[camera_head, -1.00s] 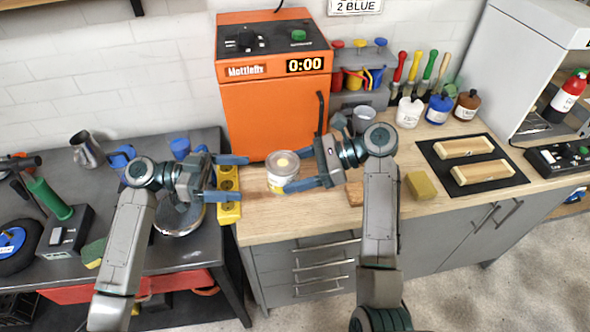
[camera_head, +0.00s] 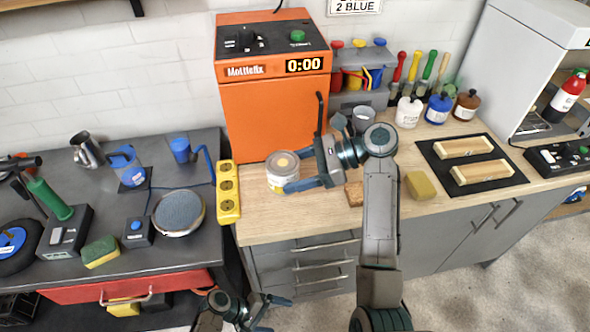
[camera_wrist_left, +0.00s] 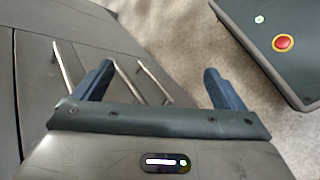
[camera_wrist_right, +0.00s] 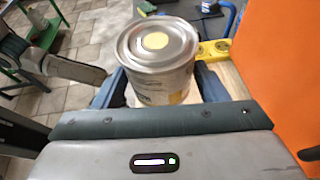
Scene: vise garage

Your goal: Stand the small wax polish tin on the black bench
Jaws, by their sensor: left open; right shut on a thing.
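The small wax polish tin (camera_head: 281,172) is silver with a pale label and a yellow spot on its lid. It is upright at the left end of the wooden counter; I cannot tell if it touches the wood. My right gripper (camera_head: 297,170) is shut on it from the right, and the tin (camera_wrist_right: 160,60) fills the jaws in the right wrist view. The black bench (camera_head: 190,255) is to the left, beyond the yellow socket strip. My left gripper (camera_head: 272,312) is low in front of the drawers, open and empty; its spread fingers show in the left wrist view (camera_wrist_left: 160,85).
On the bench stand a round grey disc (camera_head: 178,212), a sponge (camera_head: 101,251), a blue-button box (camera_head: 137,231), a blue mug (camera_head: 127,166) and a metal pitcher (camera_head: 86,150). The yellow socket strip (camera_head: 228,192) lies between bench and counter. The orange oven (camera_head: 270,110) rises behind the tin.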

